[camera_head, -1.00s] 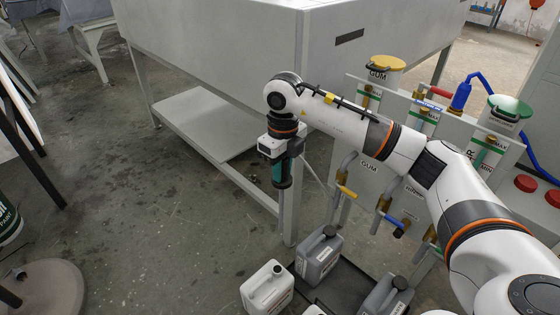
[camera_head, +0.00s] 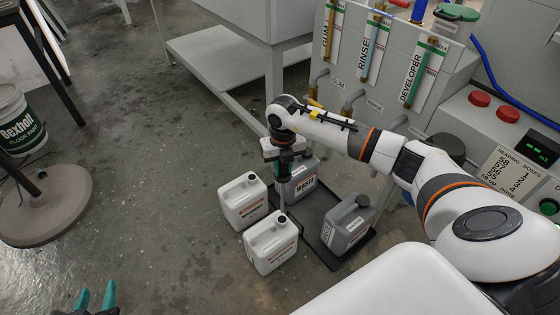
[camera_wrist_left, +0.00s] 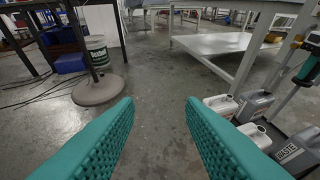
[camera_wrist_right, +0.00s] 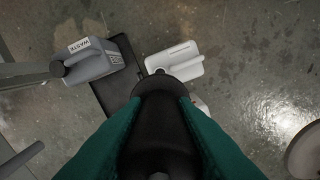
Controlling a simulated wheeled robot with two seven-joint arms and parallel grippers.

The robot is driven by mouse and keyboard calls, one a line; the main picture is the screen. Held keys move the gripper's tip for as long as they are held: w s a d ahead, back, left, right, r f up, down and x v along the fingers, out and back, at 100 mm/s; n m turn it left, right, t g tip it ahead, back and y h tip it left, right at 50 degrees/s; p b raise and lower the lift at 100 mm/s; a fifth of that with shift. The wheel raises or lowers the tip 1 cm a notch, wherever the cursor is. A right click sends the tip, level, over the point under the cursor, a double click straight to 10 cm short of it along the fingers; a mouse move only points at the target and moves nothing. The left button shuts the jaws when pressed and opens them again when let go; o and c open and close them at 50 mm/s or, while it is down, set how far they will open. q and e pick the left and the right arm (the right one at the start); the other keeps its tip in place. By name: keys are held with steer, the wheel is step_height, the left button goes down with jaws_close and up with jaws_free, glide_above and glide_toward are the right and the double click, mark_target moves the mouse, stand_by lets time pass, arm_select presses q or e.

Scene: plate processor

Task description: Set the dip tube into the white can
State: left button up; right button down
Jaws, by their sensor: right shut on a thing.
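My right gripper (camera_head: 283,160) points down, shut on the black head of the dip tube (camera_wrist_right: 160,125). The thin grey tube (camera_head: 283,198) hangs below it, among the cans. One white can (camera_head: 243,203) stands at the left, and another white can (camera_head: 270,245) stands nearer. Both are upright with dark round mouths. The tube's lower end is near the nearer can's top; I cannot tell if it is above or behind it. In the right wrist view the black head hides the tube and part of the scene. My left gripper (camera_head: 95,298) is open and empty, away from the cans.
The machine panel with valves and gauges (camera_head: 385,60) rises behind. A paint bucket (camera_head: 18,122) is at left. Floor left of the cans is clear.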

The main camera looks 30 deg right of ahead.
mark_target(282, 175)
steer(key=shift+w+f, duration=0.1)
steer(key=shift+f, duration=0.2)
steer(key=shift+f+b, duration=0.6)
steer(key=shift+b, duration=0.15)
steer(key=shift+f+b, duration=0.6)
arm_select(q)
step_height(282, 175, up, 12)
steer(key=w+d+t+h, duration=0.1)
steer(key=d+t+h, duration=0.1)
steer(key=t, duration=0.6)
steer(key=shift+w+d+t+h+b, duration=0.2)
steer(key=shift+w+t+h+b, duration=0.15)
steer(key=shift+h, duration=0.15)
arm_select(e)
steer(key=shift+f, duration=0.3)
arm_select(q)
steer(key=shift+f, duration=0.25)
steer(key=shift+w+a+f+g+y, duration=0.15)
steer(key=shift+f+g+y, duration=0.15)
steer(key=shift+f+g, duration=0.35)
arm_select(e)
steer(key=shift+f, duration=0.15)
